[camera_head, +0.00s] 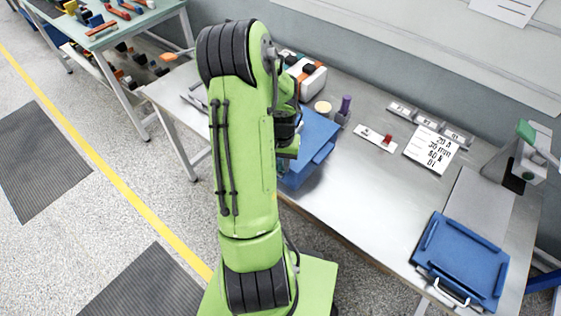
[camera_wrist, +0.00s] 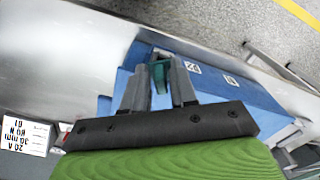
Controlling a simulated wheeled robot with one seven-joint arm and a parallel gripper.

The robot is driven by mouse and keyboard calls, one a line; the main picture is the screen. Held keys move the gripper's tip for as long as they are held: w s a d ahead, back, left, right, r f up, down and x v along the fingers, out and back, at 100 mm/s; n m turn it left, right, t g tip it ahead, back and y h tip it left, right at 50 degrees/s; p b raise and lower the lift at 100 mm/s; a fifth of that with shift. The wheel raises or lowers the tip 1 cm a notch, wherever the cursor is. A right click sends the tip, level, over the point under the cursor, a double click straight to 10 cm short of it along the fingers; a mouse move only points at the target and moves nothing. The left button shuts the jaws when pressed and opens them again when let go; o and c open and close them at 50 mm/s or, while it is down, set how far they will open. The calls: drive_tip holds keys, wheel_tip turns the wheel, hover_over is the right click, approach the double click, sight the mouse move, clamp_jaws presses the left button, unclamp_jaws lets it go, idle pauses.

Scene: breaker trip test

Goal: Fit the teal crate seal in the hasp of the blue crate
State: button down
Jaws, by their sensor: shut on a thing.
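The blue crate (camera_head: 318,135) stands on the bench, partly hidden behind my arm in the head view. In the wrist view the blue crate (camera_wrist: 225,88) lies beyond and beside my fingers, with small white labels on its face. My gripper (camera_wrist: 157,88) is shut on the teal crate seal (camera_wrist: 159,74), which shows between the fingertips. The seal is close to the crate's edge; I cannot tell whether it touches. The hasp is not clearly made out, being small and partly covered by the fingers. The gripper's fingers are hidden by my arm in the head view.
A blue tray with a handle (camera_head: 462,262) lies at the bench's right front. The steel bench top (camera_head: 365,195) is clear in the middle.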

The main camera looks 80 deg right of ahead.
drive_tip(key=shift+f, duration=0.2)
drive_tip(key=shift+r, duration=0.1)
drive_tip(key=shift+r, duration=0.25)
drive_tip(key=shift+d+b, duration=0.1)
drive_tip(key=shift+b, duration=0.25)
idle(1.4)
drive_tip(key=shift+f+b, duration=0.4)
drive_tip(key=shift+r, duration=0.2)
drive_tip(key=shift+r, duration=0.2)
drive_tip(key=shift+r+p, duration=0.1)
drive_tip(key=shift+p, duration=0.2)
